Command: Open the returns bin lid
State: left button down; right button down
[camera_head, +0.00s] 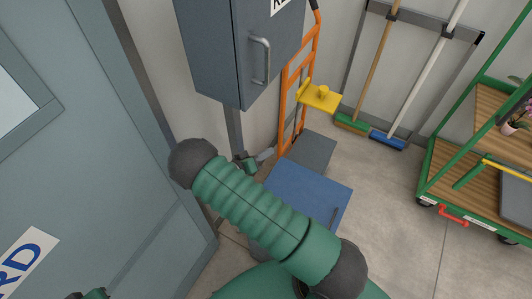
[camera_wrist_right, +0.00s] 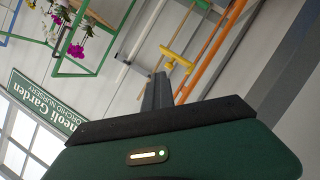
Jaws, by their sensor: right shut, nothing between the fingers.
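A low bin stands below the wall cabinet, and its flat blue lid (camera_head: 308,188) looks closed. A short dark handle (camera_head: 334,216) shows near the lid's right edge. My right arm crosses in front and hides much of the bin's near side. My right gripper (camera_head: 266,153) is beyond the arm, at the far left of the lid, apart from the handle. In the right wrist view its dark fingers (camera_wrist_right: 157,88) are shut with nothing between them. The bin is not clearly seen in that view.
A grey wall cabinet (camera_head: 238,50) hangs above. An orange hand truck (camera_head: 288,95) with a yellow part stands behind the bin. Brooms (camera_head: 390,135) lean on the right. A green-framed plant cart (camera_head: 430,180) is at far right. A blue-grey door (camera_head: 90,150) fills the left. Floor between bin and cart is clear.

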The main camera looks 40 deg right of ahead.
jog(key=shift+d, duration=0.1)
jog(key=shift+a+r, duration=0.1)
jog(key=shift+a, duration=0.2)
jog(key=c, duration=2.1)
grip_release()
jog(key=o, duration=0.6)
jog(key=shift+d, duration=0.2)
